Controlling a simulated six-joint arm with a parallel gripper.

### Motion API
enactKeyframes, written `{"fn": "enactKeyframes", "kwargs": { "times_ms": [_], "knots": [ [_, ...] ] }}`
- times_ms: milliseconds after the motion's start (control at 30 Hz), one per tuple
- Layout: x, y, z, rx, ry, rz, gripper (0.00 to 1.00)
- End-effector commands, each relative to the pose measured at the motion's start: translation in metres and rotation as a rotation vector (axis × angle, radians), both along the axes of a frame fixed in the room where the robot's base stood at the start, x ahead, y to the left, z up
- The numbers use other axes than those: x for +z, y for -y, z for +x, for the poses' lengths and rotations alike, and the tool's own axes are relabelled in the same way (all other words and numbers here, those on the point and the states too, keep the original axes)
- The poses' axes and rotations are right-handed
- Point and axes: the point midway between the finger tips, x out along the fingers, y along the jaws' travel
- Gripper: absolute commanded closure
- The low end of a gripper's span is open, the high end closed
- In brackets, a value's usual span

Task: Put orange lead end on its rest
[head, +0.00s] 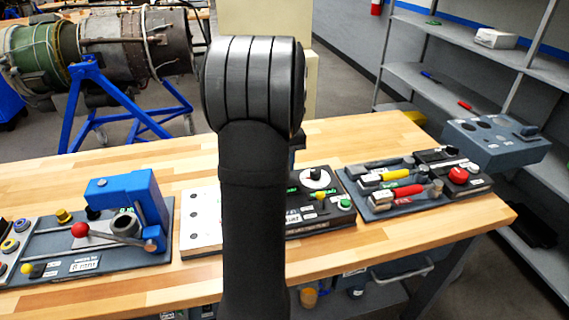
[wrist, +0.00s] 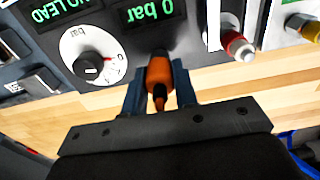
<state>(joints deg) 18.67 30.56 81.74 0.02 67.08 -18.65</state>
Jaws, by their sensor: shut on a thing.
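My gripper (wrist: 159,88) is shut on the orange lead end (wrist: 160,74), with one blue-grey finger on each side of it. The panel has a white dial and green displays reading "NO LEAD" and "0 bar". In the head view, my arm hides the gripper and the lead end; the panel (head: 329,221) shows partly to its right. I cannot make out the orange lead's rest.
A red-tipped fitting (wrist: 238,46) and a yellow fitting (wrist: 304,26) are right of the lead end. On the wooden bench (head: 420,231) stand a blue-block fixture (head: 124,199) at left and a tool tray (head: 389,208) at right. Bare wood lies along the front.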

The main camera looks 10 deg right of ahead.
Motion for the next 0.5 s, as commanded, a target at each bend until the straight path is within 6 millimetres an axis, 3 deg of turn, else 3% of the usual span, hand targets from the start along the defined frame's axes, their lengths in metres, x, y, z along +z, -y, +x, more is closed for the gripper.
{"fn": "enactKeyframes", "kwargs": {
  "times_ms": [33, 267, 300, 400, 500],
  "knots": [
    [-0.011, -0.0011, -0.0035, 0.0, -0.019, 0.006, 1.0],
    [-0.0113, -0.0011, -0.0037, 0.0, -0.019, 0.006, 1.0],
    [-0.0114, -0.0011, -0.0038, 0.0, -0.02, 0.006, 0.68],
    [-0.0099, -0.001, -0.0033, 0.0, -0.017, 0.005, 0.48],
    [-0.0086, -0.0009, -0.0029, 0.0, -0.015, 0.005, 0.48]
  ]
}}
